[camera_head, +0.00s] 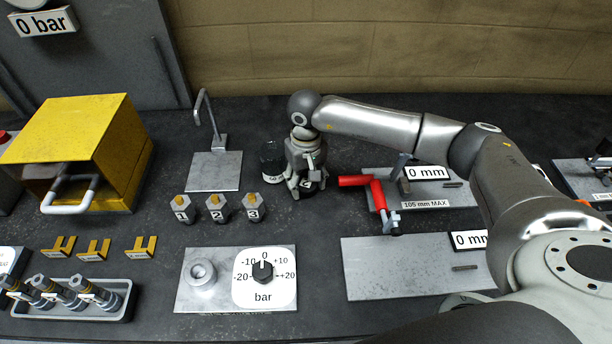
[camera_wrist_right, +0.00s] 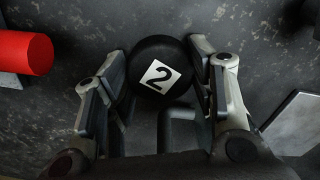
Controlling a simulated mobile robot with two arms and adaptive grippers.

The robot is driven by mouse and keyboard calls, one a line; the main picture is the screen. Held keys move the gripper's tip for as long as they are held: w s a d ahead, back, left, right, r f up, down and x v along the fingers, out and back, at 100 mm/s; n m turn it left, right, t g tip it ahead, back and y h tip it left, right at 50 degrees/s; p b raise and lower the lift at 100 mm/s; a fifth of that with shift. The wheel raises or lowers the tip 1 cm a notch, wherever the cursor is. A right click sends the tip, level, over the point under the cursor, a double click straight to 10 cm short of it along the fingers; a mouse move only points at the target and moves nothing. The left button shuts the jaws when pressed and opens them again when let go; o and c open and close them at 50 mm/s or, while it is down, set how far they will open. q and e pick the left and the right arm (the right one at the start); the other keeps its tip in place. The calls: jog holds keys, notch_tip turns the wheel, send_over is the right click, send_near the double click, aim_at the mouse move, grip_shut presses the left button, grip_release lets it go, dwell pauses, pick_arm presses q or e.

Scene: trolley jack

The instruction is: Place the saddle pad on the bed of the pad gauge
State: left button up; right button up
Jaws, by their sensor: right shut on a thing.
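My right gripper (camera_head: 306,183) is at the back middle of the bench, pointing down, its fingers on both sides of a dark round piece. In the right wrist view the gripper (camera_wrist_right: 158,82) is shut on this black piece (camera_wrist_right: 150,55), which has a white label "2". The piece looks like a saddle pad; I cannot tell whether it touches the bench. A bare metal plate with a "0 mm" sign (camera_head: 395,268) lies at front right, partly hidden by my arm. It may be the pad gauge's bed. My left gripper is not in view.
A black cylinder (camera_head: 272,162) stands just left of the gripper. A red-handled device (camera_head: 362,181) with a "105 mm MAX" label is to the right. Three numbered hex pieces (camera_head: 216,208) and a bar dial plate (camera_head: 205,298) are front left. A yellow box (camera_head: 80,130) stands far left.

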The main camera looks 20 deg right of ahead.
jog(key=shift+f, duration=0.1)
jog(key=shift+f+b, duration=0.1)
jog(key=shift+b, duration=0.2)
jog(key=o, duration=1.1)
